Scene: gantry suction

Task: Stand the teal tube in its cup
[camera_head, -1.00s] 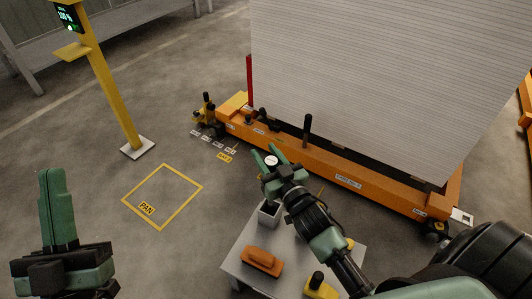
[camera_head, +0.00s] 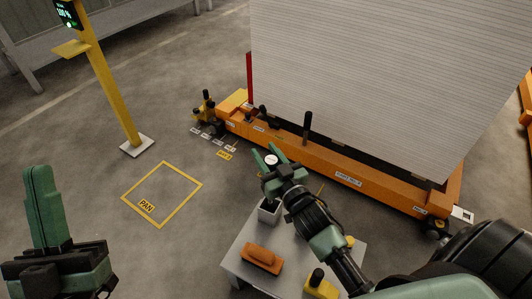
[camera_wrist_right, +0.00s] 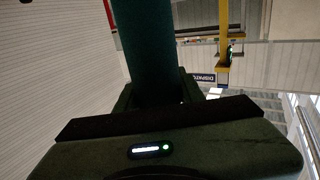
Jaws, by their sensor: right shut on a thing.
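My right gripper (camera_head: 271,160) is in the middle of the head view, just above and behind a small grey cup (camera_head: 268,213). It is shut on the teal tube; only a pale round end shows between the fingers there. In the right wrist view the dark teal tube (camera_wrist_right: 145,45) runs up from the gripper body to the top edge. The cup stands at the table's far left corner, its dark opening facing up, apart from the tube. My left gripper (camera_head: 43,205) is at the far left, seen side-on, with nothing visible in it.
The small grey table (camera_head: 238,262) also bears an orange block with a handle (camera_head: 262,257) and a yellow object with a black knob (camera_head: 320,286). Behind stands a long orange cart (camera_head: 345,176) with a large white ribbed panel. Floor around the yellow PAN square (camera_head: 162,193) is clear.

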